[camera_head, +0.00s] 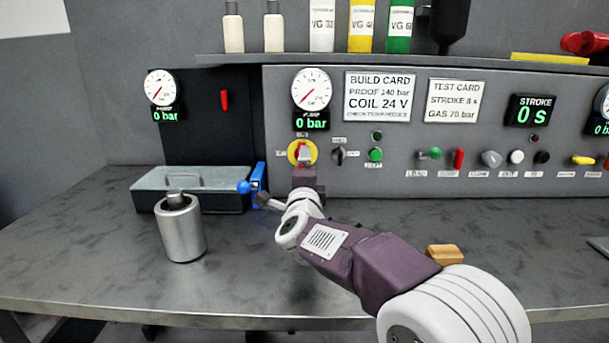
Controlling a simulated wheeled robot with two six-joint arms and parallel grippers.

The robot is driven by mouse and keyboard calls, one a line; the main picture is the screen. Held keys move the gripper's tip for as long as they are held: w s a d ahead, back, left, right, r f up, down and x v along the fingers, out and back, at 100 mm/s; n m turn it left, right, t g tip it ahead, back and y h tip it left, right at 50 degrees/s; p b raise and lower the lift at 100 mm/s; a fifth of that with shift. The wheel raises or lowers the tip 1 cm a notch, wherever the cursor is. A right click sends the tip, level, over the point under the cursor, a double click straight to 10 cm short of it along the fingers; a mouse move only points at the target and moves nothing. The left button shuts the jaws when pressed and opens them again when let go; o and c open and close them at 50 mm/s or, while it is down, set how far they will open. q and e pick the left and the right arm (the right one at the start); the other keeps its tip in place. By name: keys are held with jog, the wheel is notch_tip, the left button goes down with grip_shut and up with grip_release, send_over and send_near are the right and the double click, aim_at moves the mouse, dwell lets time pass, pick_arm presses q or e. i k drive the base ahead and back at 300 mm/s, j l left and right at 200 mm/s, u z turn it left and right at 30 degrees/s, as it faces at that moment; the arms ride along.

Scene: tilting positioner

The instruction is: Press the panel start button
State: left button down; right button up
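The grey control panel (400,185) stands at the back of the bench. A green button (376,154) on it has a small label below, too small to read surely, and a dark lamp (377,135) above. A black selector knob (340,155) sits left of it. My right gripper (304,154) is at the panel, in front of a yellow round plate (292,152) with a red part, left of the green button. It hides most of that control; I cannot tell whether it touches or grips it. My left gripper is out of view.
A metal cylinder (182,230) stands on the bench before a grey tray (150,182). A blue item (259,180) is beside the tray. An orange-brown block (444,254) lies beyond my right arm. Several levers and knobs line the panel's right side. A shelf (230,59) with bottles runs above.

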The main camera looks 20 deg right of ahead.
aim_at(376, 155)
jog(key=k+j, duration=0.2)
jog(key=k, duration=0.3)
jog(key=k+j, duration=0.2)
jog(key=k, duration=0.25)
